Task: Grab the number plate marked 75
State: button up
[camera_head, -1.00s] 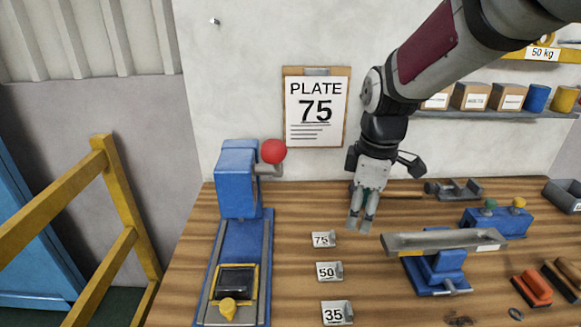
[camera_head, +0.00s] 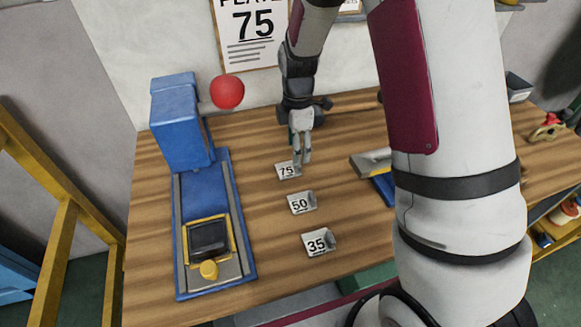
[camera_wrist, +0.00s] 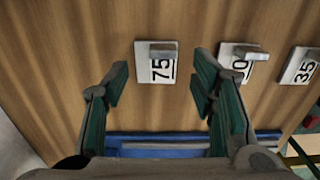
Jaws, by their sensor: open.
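The number plate marked 75 (camera_head: 287,171) is a small white plate with a raised tab, standing on the wooden bench at the back of a row of plates. It also shows in the wrist view (camera_wrist: 157,66), ahead of the fingers and roughly between their lines. My gripper (camera_head: 303,158) is open and empty, just behind and to the right of the 75 plate in the head view. In the wrist view the two green-padded fingers (camera_wrist: 160,92) are spread apart. I cannot tell whether a finger touches the plate.
The 50 plate (camera_head: 301,203) and the 35 plate (camera_head: 318,242) stand nearer the front. A blue machine (camera_head: 182,125) with a red ball knob (camera_head: 227,92) is at the left. A grey-topped blue fixture (camera_head: 371,164) is partly hidden by my arm. A clipboard (camera_head: 252,40) reads PLATE 75.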

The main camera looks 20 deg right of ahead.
aim_at(288, 166)
jog(key=shift+s+d+f+p, duration=0.1)
jog(key=shift+d+f+p, duration=0.1)
jog(key=shift+f, duration=1.25)
jog(key=shift+s+d+f+p, duration=0.1)
jog(key=shift+f+p, duration=0.1)
jog(key=shift+f, duration=1.25)
jog(key=shift+c, duration=0.6)
grip_shut()
